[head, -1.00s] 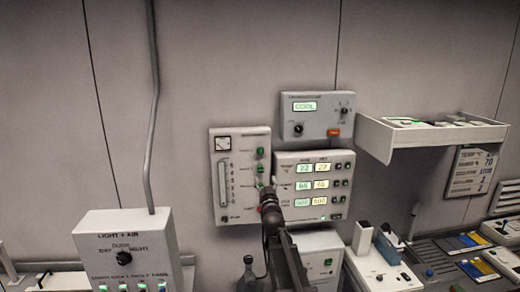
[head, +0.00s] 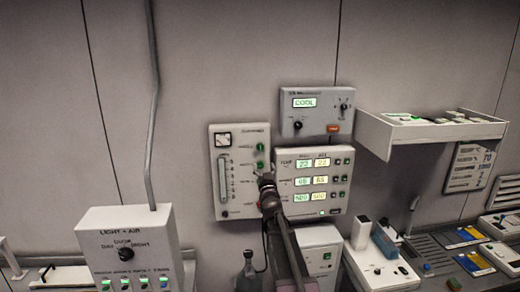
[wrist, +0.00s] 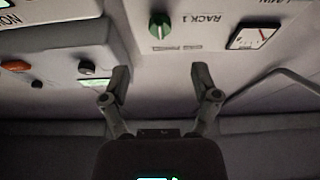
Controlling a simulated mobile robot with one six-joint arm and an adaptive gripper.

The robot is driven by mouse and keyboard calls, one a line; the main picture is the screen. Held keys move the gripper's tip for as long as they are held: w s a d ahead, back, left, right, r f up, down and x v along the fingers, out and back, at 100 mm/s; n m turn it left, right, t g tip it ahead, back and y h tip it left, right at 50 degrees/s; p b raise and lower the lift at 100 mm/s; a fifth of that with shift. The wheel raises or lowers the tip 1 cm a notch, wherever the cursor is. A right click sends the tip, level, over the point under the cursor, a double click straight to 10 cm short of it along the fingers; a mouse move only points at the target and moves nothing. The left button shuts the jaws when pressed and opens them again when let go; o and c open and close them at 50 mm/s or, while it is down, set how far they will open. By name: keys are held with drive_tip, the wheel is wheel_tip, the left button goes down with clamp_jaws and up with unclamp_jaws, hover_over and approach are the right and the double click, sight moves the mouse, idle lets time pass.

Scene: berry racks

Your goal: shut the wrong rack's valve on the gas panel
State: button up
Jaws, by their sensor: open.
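The gas panel (head: 239,205) is a pale box on the wall with a gauge at its top left, a vertical flow tube and a column of green valve knobs. The upper green knob (head: 260,147) shows clear in the head view. My gripper (head: 266,180) is in front of the panel's right edge and hides the lower part of the knob column. In the wrist view a green knob (wrist: 159,25) sits beside the label RACK 1. My gripper (wrist: 160,72) is open and empty there, its fingers spread apart, and the knob lies beyond them, untouched.
A display panel (head: 282,205) adjoins the gas panel on the right, with a COOL unit (head: 290,125) above. A white shelf (head: 425,132) juts from the wall at right. A light and air box (head: 100,235) stands lower left. Bare wall lies left of the gas panel.

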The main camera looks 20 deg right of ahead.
sight(261, 149)
drive_tip(key=p+x, duration=0.3)
drive_tip(key=x, duration=0.6)
drive_tip(key=shift+w+r, duration=0.15)
drive_tip(key=shift+w, duration=0.15)
clamp_jaws()
drive_tip(key=shift+d, duration=0.1)
